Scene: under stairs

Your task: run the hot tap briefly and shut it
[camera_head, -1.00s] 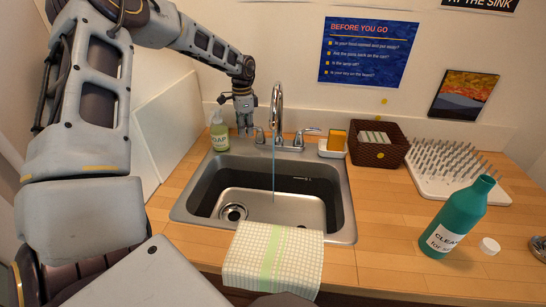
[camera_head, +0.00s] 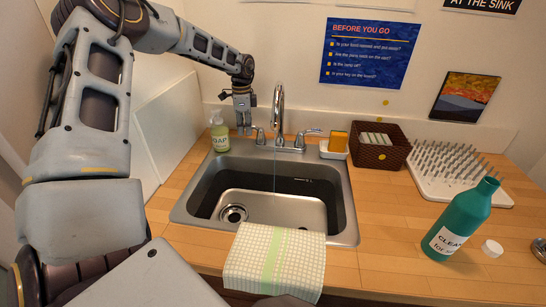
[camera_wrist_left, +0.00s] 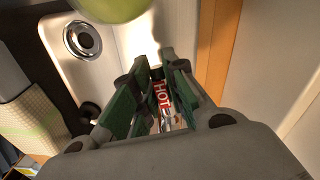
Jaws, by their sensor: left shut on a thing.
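The chrome faucet (camera_head: 278,112) stands behind the sink, and a thin stream of water (camera_head: 274,170) falls from its spout into the basin. The hot tap handle (camera_head: 260,136) is left of the spout; the other handle (camera_head: 309,133) is on the right. My left gripper (camera_head: 243,128) is at the hot side, pointing down. In the left wrist view its green-padded fingers (camera_wrist_left: 158,100) are closed around the hot handle, with the red HOT label (camera_wrist_left: 162,97) showing between them. The fingers partly hide the handle. My right gripper is out of view.
A green soap bottle (camera_head: 219,132) stands close to my left gripper. A sponge dish (camera_head: 334,150), brown basket (camera_head: 378,154), spiked drying rack (camera_head: 455,178) and teal cleaner bottle (camera_head: 462,222) stand to the right. A checked towel (camera_head: 275,262) hangs over the sink's front edge.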

